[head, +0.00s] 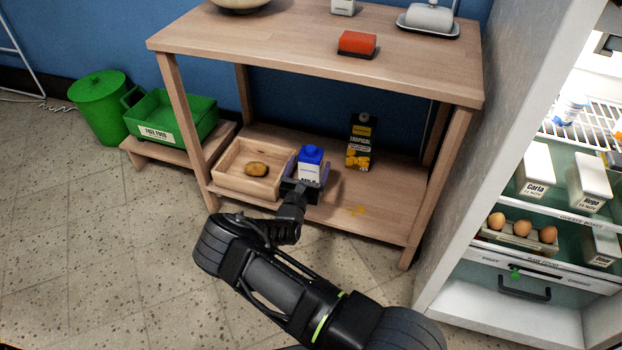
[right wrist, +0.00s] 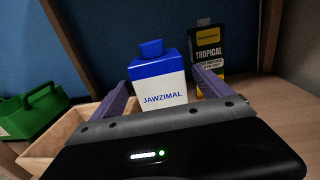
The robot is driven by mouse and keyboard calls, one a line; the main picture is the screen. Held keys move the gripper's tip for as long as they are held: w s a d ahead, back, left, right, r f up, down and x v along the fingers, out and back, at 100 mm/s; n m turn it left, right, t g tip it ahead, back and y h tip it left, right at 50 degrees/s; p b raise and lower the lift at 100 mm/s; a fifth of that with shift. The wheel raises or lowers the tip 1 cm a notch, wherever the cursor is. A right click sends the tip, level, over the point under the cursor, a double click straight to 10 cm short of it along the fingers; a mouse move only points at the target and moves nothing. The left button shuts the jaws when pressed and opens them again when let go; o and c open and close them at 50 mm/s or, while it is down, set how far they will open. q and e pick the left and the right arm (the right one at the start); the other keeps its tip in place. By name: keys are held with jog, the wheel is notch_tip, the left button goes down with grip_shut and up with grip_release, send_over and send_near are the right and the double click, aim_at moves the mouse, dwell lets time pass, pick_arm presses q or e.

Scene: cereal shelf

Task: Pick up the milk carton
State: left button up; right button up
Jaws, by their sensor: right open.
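The milk carton (head: 311,163) is white with a blue top and blue cap. It stands upright on the lower shelf of the wooden table, just right of a wooden tray. In the right wrist view the carton (right wrist: 158,84) stands between the two purple fingers, with its printed front facing me. My right gripper (head: 303,186) is at the carton, its fingers open on either side of it. I cannot tell whether either finger touches it. The gripper hides the carton's lower part. My left gripper is not in view.
A black and yellow juice carton (head: 360,142) stands behind right. The table's upper board (head: 280,40) is overhead, with a leg (head: 436,185) at right. An open fridge (head: 535,220) stands further right.

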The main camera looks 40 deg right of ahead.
jog(key=shift+x, duration=1.15)
jog(key=shift+c, duration=0.3)
grip_shut()
jog(key=shift+r, duration=0.15)
